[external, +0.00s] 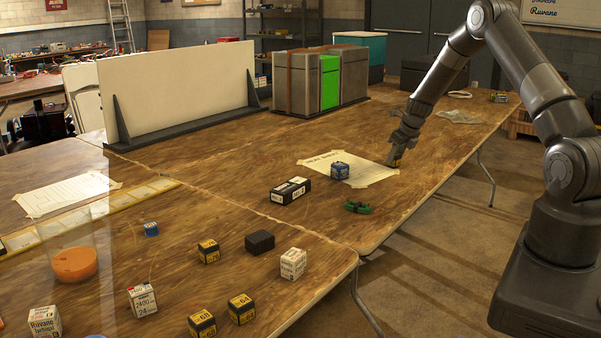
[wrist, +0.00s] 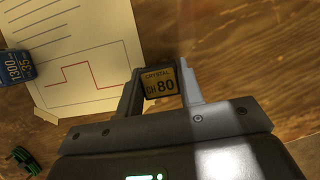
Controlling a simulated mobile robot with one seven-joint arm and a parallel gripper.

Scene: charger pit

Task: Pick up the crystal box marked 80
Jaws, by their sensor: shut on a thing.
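The crystal box marked 80 (wrist: 160,84) is small and dark with a yellow label reading "CRYSTAL CH 80". It sits between the two fingers of my gripper (wrist: 160,88) in the wrist view. My gripper is shut on it. In the external view my gripper (external: 397,161) points down at the right edge of the white paper sheet, and the box (external: 397,162) shows only as a small yellow and dark patch at its tip. I cannot tell whether the box touches the table.
The paper sheet (external: 358,172) carries a blue box (external: 340,170). A black-and-white box (external: 290,191) and a green item (external: 357,207) lie nearby. Several boxes stand on the near table. Grey and green bins (external: 329,84) stand behind. The table's right edge is close to my gripper.

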